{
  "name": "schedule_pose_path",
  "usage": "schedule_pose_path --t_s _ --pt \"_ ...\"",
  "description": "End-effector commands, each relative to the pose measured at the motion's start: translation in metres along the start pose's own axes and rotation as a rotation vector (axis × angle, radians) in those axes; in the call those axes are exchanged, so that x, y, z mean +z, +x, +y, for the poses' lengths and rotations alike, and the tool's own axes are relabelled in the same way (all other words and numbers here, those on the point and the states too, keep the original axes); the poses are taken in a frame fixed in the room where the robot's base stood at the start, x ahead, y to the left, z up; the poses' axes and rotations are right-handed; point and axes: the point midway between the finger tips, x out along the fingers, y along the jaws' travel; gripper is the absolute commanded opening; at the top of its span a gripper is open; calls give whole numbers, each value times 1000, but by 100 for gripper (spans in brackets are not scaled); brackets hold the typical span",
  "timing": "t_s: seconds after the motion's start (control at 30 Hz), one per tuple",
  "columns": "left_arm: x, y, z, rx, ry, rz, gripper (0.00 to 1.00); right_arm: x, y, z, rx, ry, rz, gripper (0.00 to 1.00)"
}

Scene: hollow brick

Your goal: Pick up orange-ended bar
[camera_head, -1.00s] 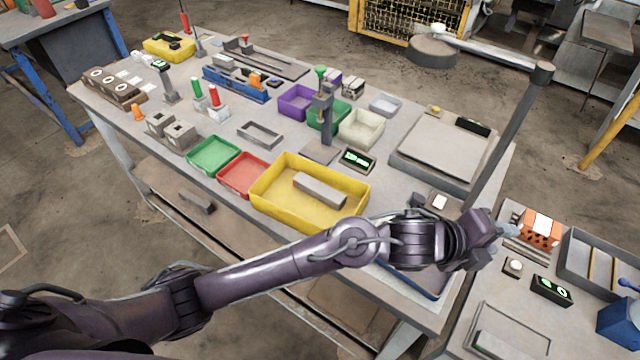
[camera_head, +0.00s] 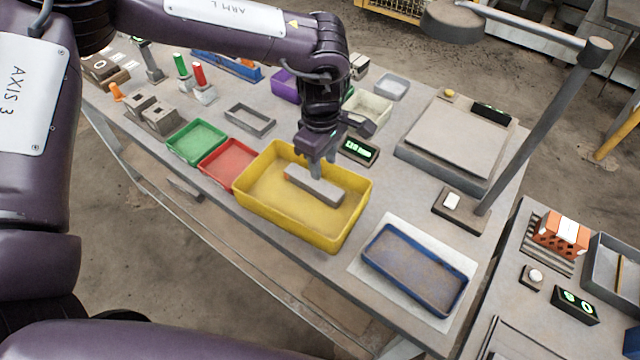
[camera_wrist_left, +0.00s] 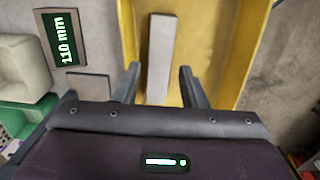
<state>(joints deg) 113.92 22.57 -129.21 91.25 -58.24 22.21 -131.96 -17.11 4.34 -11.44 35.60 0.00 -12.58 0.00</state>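The bar (camera_head: 322,190) is a grey block lying flat in the yellow tray (camera_head: 343,222), with a small orange patch at its left end in the head view. My left gripper (camera_head: 317,168) points down over the bar's middle. In the left wrist view the bar (camera_wrist_left: 160,55) lies between the two fingers of my left gripper (camera_wrist_left: 160,85), with a gap on each side. The gripper is open and empty. The bar's orange end is not seen in the wrist view. My right gripper is not in view.
A red tray (camera_head: 227,163) and a green tray (camera_head: 196,141) stand left of the yellow one. A 110 mm display (camera_head: 358,151) sits behind it. A blue tray (camera_head: 415,268) lies to the right. A lamp post (camera_head: 540,130) rises at the right.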

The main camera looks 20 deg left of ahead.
Motion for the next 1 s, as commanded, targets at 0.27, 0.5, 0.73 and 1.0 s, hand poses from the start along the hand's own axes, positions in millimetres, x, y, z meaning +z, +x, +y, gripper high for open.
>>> schedule_pose_path --t_s 0.27,0.5,0.73,1.0 --pt "-23 14 -1 -13 11 33 38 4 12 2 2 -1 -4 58" --pt "-26 41 -3 -14 11 32 38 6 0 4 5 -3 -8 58" --pt "-28 73 -3 -11 11 32 38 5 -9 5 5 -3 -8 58" --pt "-28 79 -3 -8 11 32 38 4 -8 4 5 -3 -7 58"
